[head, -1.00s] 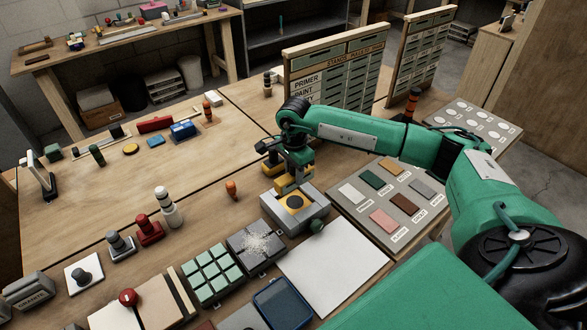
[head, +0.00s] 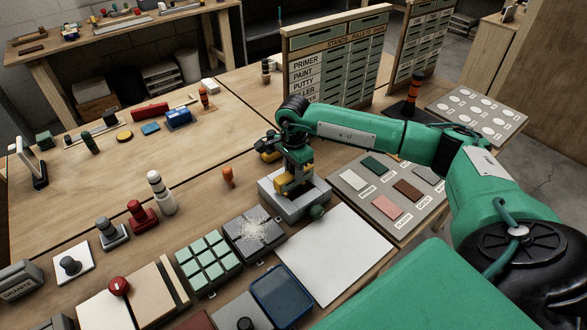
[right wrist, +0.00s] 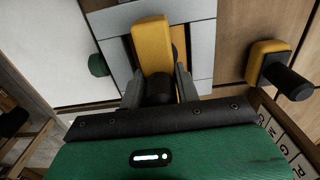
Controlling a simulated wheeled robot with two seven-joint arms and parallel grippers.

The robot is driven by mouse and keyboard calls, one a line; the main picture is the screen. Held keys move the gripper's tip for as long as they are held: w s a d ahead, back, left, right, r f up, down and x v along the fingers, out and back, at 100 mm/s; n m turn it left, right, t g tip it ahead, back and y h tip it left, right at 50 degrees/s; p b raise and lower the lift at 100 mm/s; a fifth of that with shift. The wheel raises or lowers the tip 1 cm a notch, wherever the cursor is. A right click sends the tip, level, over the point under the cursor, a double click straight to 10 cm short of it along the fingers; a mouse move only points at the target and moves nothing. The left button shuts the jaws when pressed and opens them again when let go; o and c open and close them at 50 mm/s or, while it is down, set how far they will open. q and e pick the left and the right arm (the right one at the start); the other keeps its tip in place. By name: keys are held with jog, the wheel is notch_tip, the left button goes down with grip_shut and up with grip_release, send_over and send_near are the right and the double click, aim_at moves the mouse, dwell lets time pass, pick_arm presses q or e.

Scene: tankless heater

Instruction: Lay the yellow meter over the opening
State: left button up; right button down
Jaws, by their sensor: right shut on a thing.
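A yellow meter (right wrist: 152,45) with a dark grip is held between the fingers of my right gripper (right wrist: 160,88). In the head view, the right gripper (head: 297,180) is low over a grey block (head: 310,208). The block's light grey frame also shows below the meter in the right wrist view (right wrist: 201,40). The meter and gripper hide most of the opening; a thin yellow-orange strip shows beside the meter. I cannot tell whether the meter touches the block. My left gripper is out of view.
Another yellow piece with a black handle (right wrist: 268,62) lies beside the block. A small orange peg (head: 228,178) stands to its left. A white sheet (head: 325,255), a sample board (head: 357,190) and a green tile tray (head: 208,264) are nearby.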

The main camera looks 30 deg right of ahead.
jog(key=shift+f, duration=0.1)
dwell(0.4)
jog(key=shift+f+b, duration=0.4)
jog(key=shift+f, duration=0.05)
jog(key=c, duration=0.9)
grip_release()
